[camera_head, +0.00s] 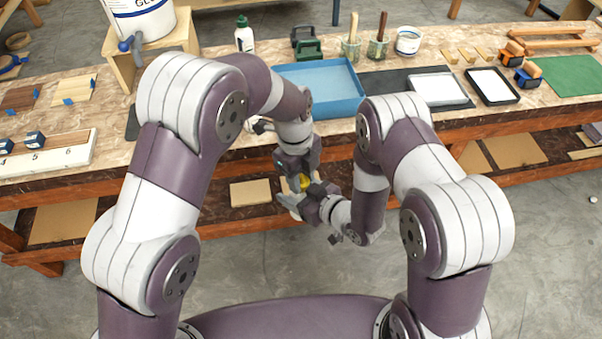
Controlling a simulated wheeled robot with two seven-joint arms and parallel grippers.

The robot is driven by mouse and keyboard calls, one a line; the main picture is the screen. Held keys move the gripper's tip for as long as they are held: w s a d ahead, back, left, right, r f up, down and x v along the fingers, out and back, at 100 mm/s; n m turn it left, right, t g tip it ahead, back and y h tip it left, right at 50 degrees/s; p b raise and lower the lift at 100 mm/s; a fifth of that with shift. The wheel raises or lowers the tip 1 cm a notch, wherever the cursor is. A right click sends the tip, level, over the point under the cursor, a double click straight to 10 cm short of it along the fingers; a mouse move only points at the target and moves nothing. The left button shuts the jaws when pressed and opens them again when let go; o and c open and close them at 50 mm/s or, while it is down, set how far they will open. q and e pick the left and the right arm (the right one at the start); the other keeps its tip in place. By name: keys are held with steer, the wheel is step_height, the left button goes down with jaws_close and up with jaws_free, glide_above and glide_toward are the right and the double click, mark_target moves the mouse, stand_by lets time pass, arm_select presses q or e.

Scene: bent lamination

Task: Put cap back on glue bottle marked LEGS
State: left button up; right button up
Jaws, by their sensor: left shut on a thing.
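My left gripper (297,172) points down in front of the bench's front edge, near the middle of the view. It is shut on a small yellow thing (304,182), too small and too covered to tell whether it is a cap or part of a bottle. My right gripper (306,203) comes in from the right, close against the left one and just below it. A whitish piece (288,200) shows beside the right gripper's fingers; I cannot tell what it is. The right gripper's jaws are hidden. No LEGS marking is readable.
A white bottle with a green cap (244,38) stands at the back of the bench, beside a large glue bucket (140,20). A blue tray (335,82) lies behind my grippers. A lower shelf (225,212) holds boards.

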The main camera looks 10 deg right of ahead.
arm_select(q)
steer(key=shift+f, duration=0.1)
steer(key=m, duration=0.3)
steer(key=o, duration=1)
steer(key=shift+r, duration=2.25)
steer(key=shift+c, duration=0.3)
